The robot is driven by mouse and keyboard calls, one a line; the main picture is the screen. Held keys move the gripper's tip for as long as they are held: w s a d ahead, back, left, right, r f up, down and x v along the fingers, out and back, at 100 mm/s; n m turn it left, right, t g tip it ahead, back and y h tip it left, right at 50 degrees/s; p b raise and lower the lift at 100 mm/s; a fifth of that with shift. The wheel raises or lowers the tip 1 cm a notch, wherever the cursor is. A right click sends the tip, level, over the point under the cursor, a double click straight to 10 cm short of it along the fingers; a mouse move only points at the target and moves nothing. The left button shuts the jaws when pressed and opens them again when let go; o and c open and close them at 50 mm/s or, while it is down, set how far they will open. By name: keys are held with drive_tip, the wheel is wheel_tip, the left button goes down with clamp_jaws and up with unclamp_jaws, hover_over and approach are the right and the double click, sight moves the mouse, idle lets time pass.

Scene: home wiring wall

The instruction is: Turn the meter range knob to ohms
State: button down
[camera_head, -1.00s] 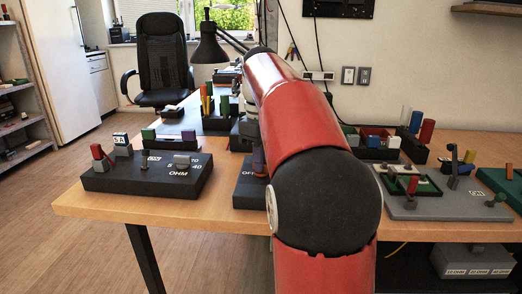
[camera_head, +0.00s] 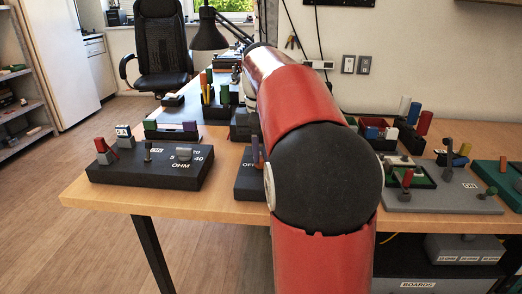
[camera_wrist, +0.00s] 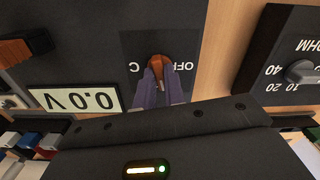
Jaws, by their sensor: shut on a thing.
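The meter is a dark box seen upside down in the wrist view, with a white display (camera_wrist: 75,99) reading 0.0 V. Its orange-brown range knob (camera_wrist: 159,62) sits on a darker dial plate. My gripper (camera_wrist: 160,84) has its two purple fingers closed on the knob from either side. "OFF" is printed to the right of the knob in this view and a "C" to its left; other dial marks are hidden behind the fingers and palm. In the head view my red arm hides most of the meter (camera_head: 246,187), and one purple finger shows beside it.
A separate dark board (camera_head: 150,172) marked OHM, with numbers and a grey knob, stands left of the meter in the head view. A grey board (camera_head: 448,198) with levers and a bin of coloured parts (camera_head: 388,140) lie to the right. The bench's front left edge is bare.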

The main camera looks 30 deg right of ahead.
drive_tip(key=m, duration=0.4)
drive_tip(key=shift+m, duration=2)
drive_tip(key=c, duration=1.5)
unclamp_jaws()
drive_tip(key=shift+r, duration=0.1)
wheel_tip(320, 180, up, 8)
drive_tip(key=shift+f, duration=0.15)
